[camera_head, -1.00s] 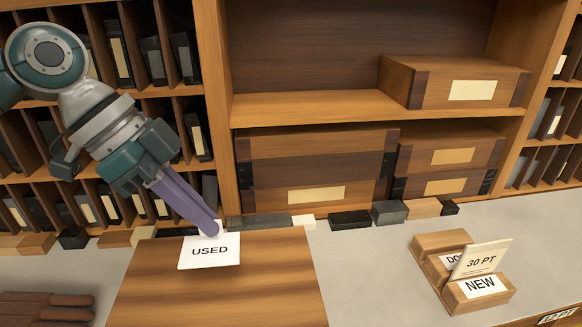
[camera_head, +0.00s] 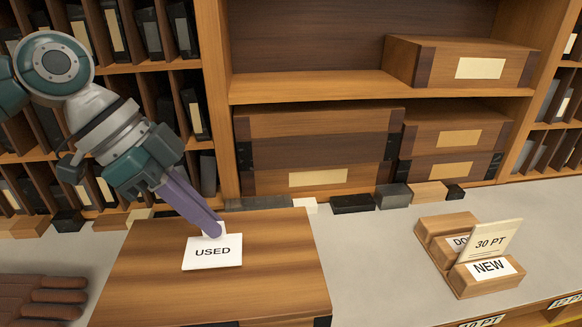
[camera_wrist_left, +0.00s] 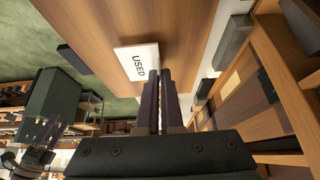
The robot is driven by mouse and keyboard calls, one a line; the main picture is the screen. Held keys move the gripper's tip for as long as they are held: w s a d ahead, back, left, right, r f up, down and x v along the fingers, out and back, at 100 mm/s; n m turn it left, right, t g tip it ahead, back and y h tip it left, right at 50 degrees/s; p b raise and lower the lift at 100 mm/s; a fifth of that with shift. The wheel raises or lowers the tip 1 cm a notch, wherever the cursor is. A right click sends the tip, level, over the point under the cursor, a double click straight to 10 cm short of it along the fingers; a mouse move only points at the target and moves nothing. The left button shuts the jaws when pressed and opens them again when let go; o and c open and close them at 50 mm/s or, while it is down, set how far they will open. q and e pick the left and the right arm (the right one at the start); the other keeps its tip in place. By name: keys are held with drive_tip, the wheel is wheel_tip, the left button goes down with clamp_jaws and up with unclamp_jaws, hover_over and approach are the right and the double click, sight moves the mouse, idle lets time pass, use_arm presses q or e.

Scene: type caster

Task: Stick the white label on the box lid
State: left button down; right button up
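The white label (camera_head: 212,252), printed "USED", is over the far part of the brown wooden box lid (camera_head: 200,300) in the head view. My left gripper (camera_head: 214,231), with purple fingers, is shut on the label's far edge. The left wrist view shows the label (camera_wrist_left: 137,62) at the tips of the dark fingers (camera_wrist_left: 160,75), with the wooden lid (camera_wrist_left: 190,25) behind it. The label looks roughly parallel to the lid; I cannot tell whether it touches it.
A wooden holder (camera_head: 465,262) with "NEW" and "30 PT" cards stands right of the box on the grey counter (camera_head: 370,270). Shelves with wooden boxes (camera_head: 320,150) stand behind, with small blocks (camera_head: 352,203) along their foot.

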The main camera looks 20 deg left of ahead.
use_arm(q)
drive_tip(key=shift+f+b, duration=0.5)
drive_tip(key=shift+f, duration=0.15)
idle(1.0)
drive_tip(key=c, duration=1)
unclamp_jaws()
drive_tip(key=shift+r, duration=0.1)
wheel_tip(320, 180, up, 6)
drive_tip(key=p, duration=0.6)
